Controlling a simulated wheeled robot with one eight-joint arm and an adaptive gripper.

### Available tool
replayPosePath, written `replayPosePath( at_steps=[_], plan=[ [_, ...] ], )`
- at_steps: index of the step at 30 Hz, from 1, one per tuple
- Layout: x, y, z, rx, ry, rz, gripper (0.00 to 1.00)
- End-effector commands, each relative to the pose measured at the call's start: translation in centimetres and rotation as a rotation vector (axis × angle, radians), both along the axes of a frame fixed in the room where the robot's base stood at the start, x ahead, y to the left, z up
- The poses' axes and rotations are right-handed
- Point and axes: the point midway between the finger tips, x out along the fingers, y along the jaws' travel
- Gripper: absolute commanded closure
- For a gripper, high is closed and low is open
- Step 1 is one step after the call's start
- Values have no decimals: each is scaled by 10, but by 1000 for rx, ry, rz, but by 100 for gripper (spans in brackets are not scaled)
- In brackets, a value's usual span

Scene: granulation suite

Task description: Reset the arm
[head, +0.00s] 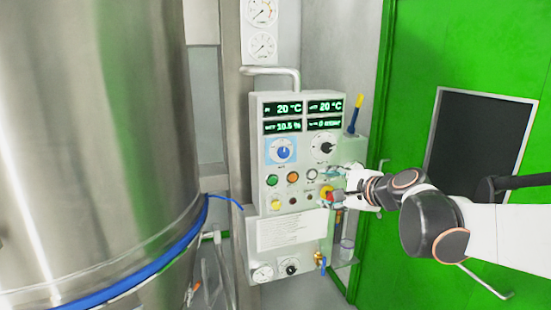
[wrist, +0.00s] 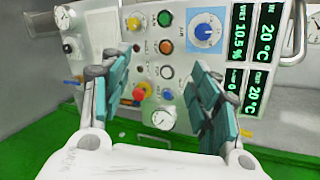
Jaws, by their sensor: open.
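My gripper (head: 327,188) is in front of the control panel (head: 262,195), at the lower right of its buttons. In the wrist view my gripper (wrist: 160,82) is open, with its teal finger pads apart and nothing between them. A red knob on a yellow base (wrist: 141,91) shows between the fingers, nearer the left one; whether a finger touches it I cannot tell. In the head view this knob (head: 326,191) sits between the fingertips. My arm reaches in from the right.
The panel has displays (head: 283,108), a blue dial (head: 283,151), several coloured buttons and small gauges. A large steel vessel (head: 95,130) with a blue band stands left. A green door (head: 430,60) with a dark window is behind my arm. A blue-and-yellow handle (head: 355,112) stands beside the panel.

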Motion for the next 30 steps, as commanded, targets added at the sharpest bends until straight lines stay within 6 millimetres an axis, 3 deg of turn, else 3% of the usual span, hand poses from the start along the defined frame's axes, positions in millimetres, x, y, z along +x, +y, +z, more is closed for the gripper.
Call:
replayPosePath(
  at_steps=[1,8,18,24,30],
  plan=[
    [-22,4,-7,-91,-5,37,44],
    [-113,8,-42,-540,-23,242,44],
    [-243,-20,-113,-1162,-13,588,44],
    [-292,-42,-144,-1412,8,756,44],
    [-308,-52,-155,-1505,19,821,44]
  ],
)
